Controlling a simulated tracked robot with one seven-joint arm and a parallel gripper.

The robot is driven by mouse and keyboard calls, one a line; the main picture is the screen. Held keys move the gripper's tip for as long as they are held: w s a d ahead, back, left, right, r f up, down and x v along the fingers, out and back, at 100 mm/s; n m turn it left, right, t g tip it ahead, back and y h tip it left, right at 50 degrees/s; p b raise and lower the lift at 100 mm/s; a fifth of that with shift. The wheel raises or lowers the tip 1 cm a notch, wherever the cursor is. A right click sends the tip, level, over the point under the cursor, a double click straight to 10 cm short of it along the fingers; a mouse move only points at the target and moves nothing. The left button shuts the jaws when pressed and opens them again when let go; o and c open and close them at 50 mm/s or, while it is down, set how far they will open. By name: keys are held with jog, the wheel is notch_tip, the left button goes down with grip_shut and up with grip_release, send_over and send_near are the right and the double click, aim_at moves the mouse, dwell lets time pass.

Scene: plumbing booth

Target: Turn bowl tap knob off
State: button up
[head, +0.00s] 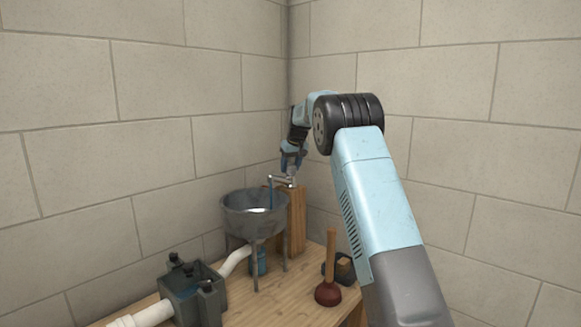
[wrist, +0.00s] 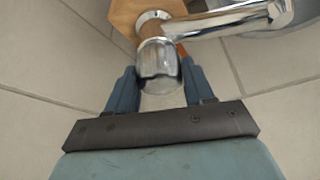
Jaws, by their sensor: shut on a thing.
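The chrome bowl tap (head: 281,180) stands on a wooden post (head: 297,215) over the grey metal bowl (head: 236,208). A thin blue stream (head: 270,193) shows between the spout and the bowl. The chrome tap knob (wrist: 158,57) shows in the wrist view, with the spout (wrist: 225,22) running to the right. My gripper (head: 290,167) is at the tap from above, and in the wrist view its two blue fingers (wrist: 159,82) sit on either side of the knob, shut on it. In the head view the knob is mostly hidden by my gripper.
A plunger (head: 328,285) with a wooden handle stands on the wooden bench (head: 275,306). A dark object (head: 345,270) lies behind it. A grey tank (head: 192,289) with white pipes is at the left. Block walls close off the corner behind.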

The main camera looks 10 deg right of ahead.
jog(key=shift+m, duration=0.3)
jog(key=m+h, duration=0.1)
jog(key=m, duration=0.2)
jog(key=shift+m+h, duration=0.3)
jog(key=shift+m, duration=0.1)
jog(key=m+h, duration=0.1)
jog(key=m, duration=0.2)
jog(key=shift+a+m, duration=0.1)
jog(key=shift+m, duration=0.2)
jog(key=m, duration=0.2)
jog(key=m+g+h, duration=0.1)
jog(key=m, duration=0.1)
jog(key=shift+h, duration=0.3)
jog(key=shift+a+m+g+h, duration=0.1)
jog(key=shift+m+g+h, duration=0.45)
jog(key=shift+m, duration=1.35)
jog(key=o, duration=1)
jog(key=shift+r, duration=0.15)
